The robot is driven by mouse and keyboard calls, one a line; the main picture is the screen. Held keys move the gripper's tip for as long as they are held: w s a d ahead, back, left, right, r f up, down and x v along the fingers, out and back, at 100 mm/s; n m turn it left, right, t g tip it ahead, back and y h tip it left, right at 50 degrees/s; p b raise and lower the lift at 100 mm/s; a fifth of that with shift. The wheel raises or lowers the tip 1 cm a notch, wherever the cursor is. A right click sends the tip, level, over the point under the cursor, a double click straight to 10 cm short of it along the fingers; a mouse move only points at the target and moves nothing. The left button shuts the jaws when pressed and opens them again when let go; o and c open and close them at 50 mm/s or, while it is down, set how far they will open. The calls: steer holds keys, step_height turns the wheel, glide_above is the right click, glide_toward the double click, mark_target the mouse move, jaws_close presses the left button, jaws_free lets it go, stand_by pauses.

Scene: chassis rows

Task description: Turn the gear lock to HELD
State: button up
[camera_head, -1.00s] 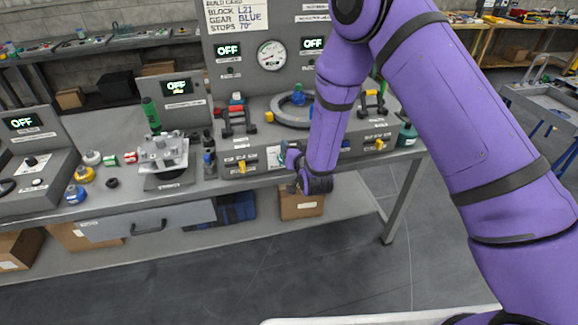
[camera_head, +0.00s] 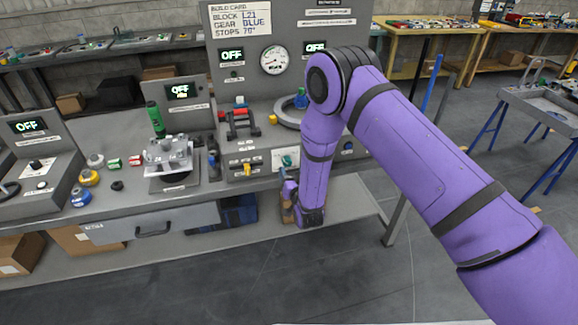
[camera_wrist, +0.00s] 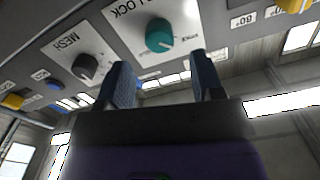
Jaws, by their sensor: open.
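The gear lock is a teal round knob (camera_wrist: 160,35) on a white plate lettered "LOCK", seen upside down in the wrist view. Small print beside the knob is too blurred to read. In the head view the teal knob (camera_head: 287,160) sits on the bench console's front face, just above my wrist. My gripper (camera_wrist: 160,61) is open and empty, its two dark blue fingers apart. The knob shows beyond the fingertips, between them in the picture, and no finger appears to be closed on it. The fingers cannot be made out in the head view.
A dark grey knob (camera_wrist: 85,67) on a plate lettered "MESH" is beside the lock. Yellow knobs (camera_wrist: 15,101) sit farther along the panel. A red-handled fixture (camera_head: 241,122) stands on the console above. A drawer (camera_head: 152,226) and lower shelf (camera_head: 345,203) lie below; the floor in front is clear.

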mark_target(288, 163)
steer(key=shift+x, duration=2.25)
steer(key=c, duration=0.9)
